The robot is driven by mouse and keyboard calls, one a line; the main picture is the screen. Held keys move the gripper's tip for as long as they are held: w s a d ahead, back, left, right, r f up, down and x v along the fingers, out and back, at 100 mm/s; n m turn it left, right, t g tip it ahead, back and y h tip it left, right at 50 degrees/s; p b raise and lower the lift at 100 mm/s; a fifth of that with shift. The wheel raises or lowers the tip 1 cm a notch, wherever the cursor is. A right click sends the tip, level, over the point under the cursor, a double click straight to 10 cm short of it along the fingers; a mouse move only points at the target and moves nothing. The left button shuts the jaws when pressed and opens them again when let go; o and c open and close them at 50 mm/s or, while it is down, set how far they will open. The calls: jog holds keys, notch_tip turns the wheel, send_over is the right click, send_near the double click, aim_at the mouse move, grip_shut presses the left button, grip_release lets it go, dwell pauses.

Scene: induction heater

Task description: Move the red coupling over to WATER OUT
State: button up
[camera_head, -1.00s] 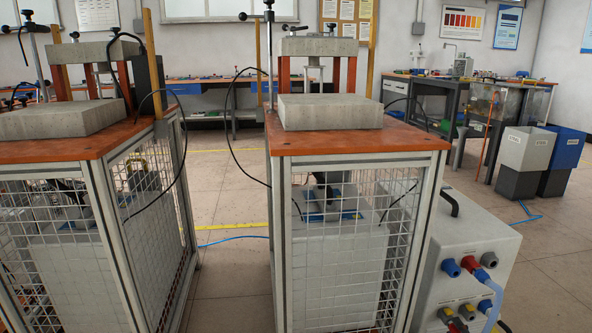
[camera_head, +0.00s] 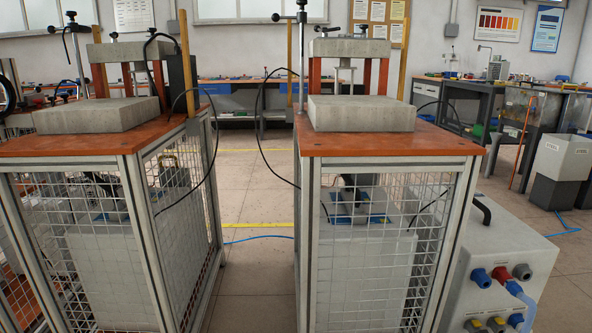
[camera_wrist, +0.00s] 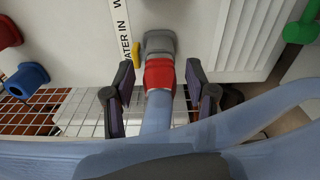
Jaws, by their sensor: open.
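The red coupling (camera_wrist: 160,74) is in the wrist view, at the end of a translucent bluish hose (camera_wrist: 157,112). Its far end meets a grey fitting (camera_wrist: 160,43) beside a label (camera_wrist: 122,30) reading "WATER IN". My gripper (camera_wrist: 159,78) is open, one dark finger on each side of the coupling, with gaps visible. A second label is cut off at the top, showing only a "W"; I cannot read WATER OUT. My gripper is not visible there.
A blue fitting (camera_wrist: 27,80) and a second red part (camera_wrist: 8,33) lie at the wrist view's left; a green part (camera_wrist: 302,27) is at right. The grey box (camera_head: 500,243) stands beside a mesh-sided bench (camera_head: 389,143). Grey bins (camera_head: 560,165) stand behind right.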

dwell(0.7)
grip_shut()
dwell(0.3)
jog(key=shift+s, duration=0.1)
jog(key=s+p, duration=0.1)
jog(key=s, duration=0.4)
jog(key=shift+s+a+p, duration=0.1)
jog(key=shift+s+p, duration=0.25)
jog(key=shift+p, duration=0.05)
dwell(1.1)
dwell(0.4)
